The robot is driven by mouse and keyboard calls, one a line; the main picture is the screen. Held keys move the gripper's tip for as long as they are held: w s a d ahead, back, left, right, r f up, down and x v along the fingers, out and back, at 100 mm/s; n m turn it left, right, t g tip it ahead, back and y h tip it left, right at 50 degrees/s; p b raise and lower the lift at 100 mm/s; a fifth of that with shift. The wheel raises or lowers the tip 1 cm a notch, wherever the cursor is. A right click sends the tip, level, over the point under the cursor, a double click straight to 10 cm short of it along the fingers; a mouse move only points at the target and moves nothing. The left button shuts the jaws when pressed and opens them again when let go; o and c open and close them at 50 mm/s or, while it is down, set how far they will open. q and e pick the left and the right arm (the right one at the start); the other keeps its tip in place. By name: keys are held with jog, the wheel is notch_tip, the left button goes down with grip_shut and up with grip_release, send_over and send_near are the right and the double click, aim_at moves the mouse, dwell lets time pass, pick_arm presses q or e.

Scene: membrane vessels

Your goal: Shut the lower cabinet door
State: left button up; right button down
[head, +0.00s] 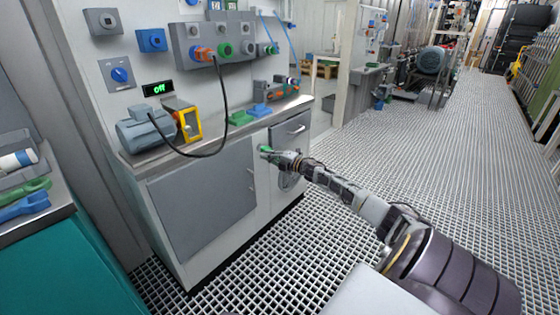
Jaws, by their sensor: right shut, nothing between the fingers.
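The lower cabinet door (203,208) is a flat grey panel on the front of the white cabinet (262,205), below the worktop. Its small handle (251,178) is near its right edge. The door looks flush or nearly flush with the front; I cannot tell if a small gap remains. My right gripper (264,152), with green fingertips, reaches in from the right. Its fingers are shut and empty, just right of the door's upper right corner, in front of the cabinet. I cannot tell if it touches the front. My left gripper is not in view.
A grey drawer (290,130) with a handle is right of my gripper, with a round grey part (289,180) below, partly hidden by my arm. A teal cabinet (70,270) stands at left. The grating floor (420,150) is clear at right.

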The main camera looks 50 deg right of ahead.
jog(key=v, duration=0.6)
jog(key=shift+s, duration=0.15)
dwell(0.6)
dwell(0.6)
